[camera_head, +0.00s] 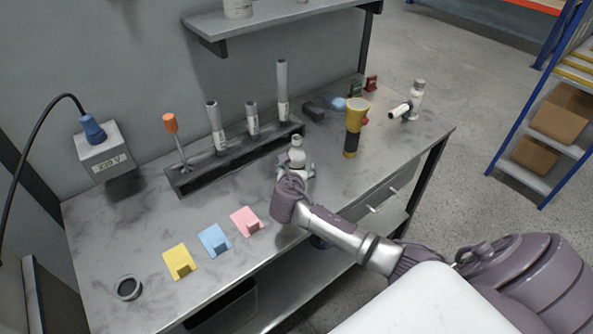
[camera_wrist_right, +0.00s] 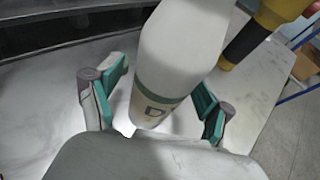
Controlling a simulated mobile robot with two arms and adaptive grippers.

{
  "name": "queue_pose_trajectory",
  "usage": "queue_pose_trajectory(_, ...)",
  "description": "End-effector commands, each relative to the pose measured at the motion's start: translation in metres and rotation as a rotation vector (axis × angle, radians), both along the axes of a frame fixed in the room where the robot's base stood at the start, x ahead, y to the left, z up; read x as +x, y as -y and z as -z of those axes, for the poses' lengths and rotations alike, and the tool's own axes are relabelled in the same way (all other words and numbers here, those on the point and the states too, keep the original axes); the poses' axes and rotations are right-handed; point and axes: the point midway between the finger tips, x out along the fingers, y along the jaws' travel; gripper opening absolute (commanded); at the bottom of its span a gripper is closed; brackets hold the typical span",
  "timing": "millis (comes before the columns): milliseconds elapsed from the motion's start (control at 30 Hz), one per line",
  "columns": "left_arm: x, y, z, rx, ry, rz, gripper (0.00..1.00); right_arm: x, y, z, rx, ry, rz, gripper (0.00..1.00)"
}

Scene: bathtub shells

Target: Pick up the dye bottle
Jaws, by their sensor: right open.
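A white dye bottle (camera_head: 297,152) stands upright on the grey workbench, in front of the tool rack. In the right wrist view the bottle (camera_wrist_right: 180,60) is large and shows a green band and a label with a "D". My right gripper (camera_head: 295,168) is open at the bottle. In the right wrist view its green-padded fingers (camera_wrist_right: 155,100) are on either side of the bottle, with gaps between pads and bottle. The bottle's lower part is partly hidden by my wrist in the head view. My left gripper is not in view.
Behind is a rack (camera_head: 185,184) with tubes and an orange-handled screwdriver. Coloured notes (camera_head: 213,241) and a dark ring (camera_head: 127,288) lie left.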

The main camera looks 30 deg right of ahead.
Motion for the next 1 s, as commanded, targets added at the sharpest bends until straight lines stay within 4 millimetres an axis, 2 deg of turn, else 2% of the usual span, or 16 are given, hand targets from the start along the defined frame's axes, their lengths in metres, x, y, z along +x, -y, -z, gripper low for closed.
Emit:
queue_pose_trajectory(133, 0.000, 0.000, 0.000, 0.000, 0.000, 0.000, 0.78, 0.000, 0.000, 0.000, 0.001, 0.001, 0.000, 0.79)
queue_pose_trajectory(167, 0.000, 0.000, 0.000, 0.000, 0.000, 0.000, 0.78, 0.000, 0.000, 0.000, 0.001, 0.001, 0.000, 0.76)
queue_pose_trajectory(567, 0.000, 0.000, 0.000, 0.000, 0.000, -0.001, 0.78, 0.000, 0.000, 0.000, 0.000, 0.000, 0.000, 0.09)
queue_pose_trajectory(833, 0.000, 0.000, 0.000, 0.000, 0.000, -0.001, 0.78, 0.000, 0.000, -0.002, 0.000, 0.001, 0.000, 0.08)
queue_pose_trajectory(1000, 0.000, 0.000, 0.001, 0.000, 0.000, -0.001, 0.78, 0.000, 0.000, -0.013, -0.002, 0.004, 0.000, 0.08)
